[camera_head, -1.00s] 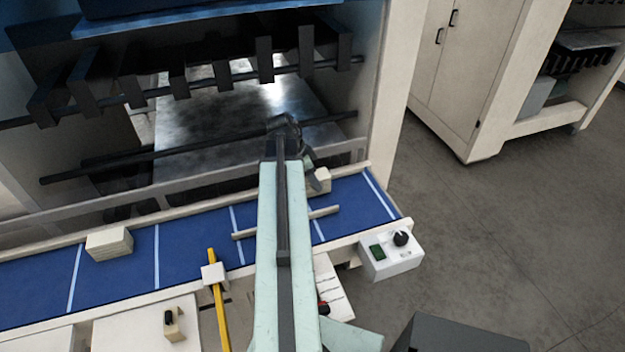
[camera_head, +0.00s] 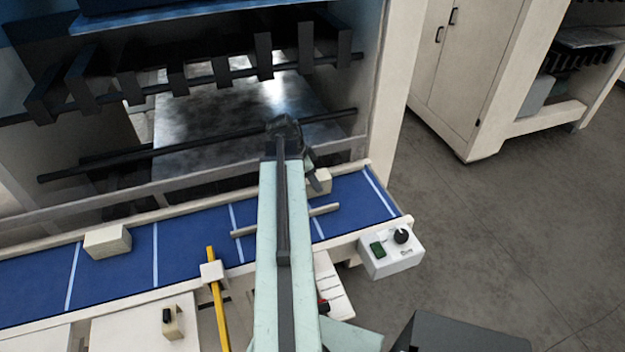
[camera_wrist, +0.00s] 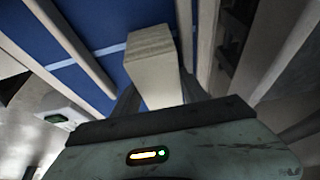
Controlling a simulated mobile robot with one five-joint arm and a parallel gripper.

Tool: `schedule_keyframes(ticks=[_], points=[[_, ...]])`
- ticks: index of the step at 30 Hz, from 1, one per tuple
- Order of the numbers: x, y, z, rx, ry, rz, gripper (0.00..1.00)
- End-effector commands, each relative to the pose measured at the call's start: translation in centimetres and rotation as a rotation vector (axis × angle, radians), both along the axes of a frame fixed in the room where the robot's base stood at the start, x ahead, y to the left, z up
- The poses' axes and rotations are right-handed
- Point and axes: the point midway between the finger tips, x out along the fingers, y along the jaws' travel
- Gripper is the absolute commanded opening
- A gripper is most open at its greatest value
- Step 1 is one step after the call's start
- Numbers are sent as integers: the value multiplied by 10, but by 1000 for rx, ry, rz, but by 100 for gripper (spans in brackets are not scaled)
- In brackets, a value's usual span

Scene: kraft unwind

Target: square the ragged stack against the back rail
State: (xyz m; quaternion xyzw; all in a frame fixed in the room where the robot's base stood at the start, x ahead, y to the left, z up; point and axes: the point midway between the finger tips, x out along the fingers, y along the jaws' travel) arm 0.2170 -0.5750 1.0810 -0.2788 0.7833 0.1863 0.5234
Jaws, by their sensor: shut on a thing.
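A small cream stack (camera_head: 322,184) sits on the blue belt (camera_head: 188,245) near its far edge, just right of my arm. In the wrist view the stack (camera_wrist: 152,60) stands between my two dark fingers, and my gripper (camera_wrist: 157,95) is shut on it. In the head view my gripper (camera_head: 314,176) is partly hidden behind my arm. The back rail (camera_head: 205,212) is the cream strip along the belt's far edge. In the wrist view the rail (camera_wrist: 184,35) runs close beside the stack; I cannot tell whether they touch.
A second cream stack (camera_head: 107,242) lies on the belt at the left. A thin cream bar (camera_head: 327,210) lies over the belt under my arm. A control box (camera_head: 391,253) sits at the near right, and a yellow-handled tool (camera_head: 217,310) lies at the front.

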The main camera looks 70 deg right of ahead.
Motion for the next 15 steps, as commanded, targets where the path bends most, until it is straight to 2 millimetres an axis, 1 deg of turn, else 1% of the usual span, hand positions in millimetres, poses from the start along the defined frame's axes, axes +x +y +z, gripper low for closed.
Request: schedule_keyframes(ticks=[15], points=[[-6, 7, -1, 0, 0, 0, 4]])
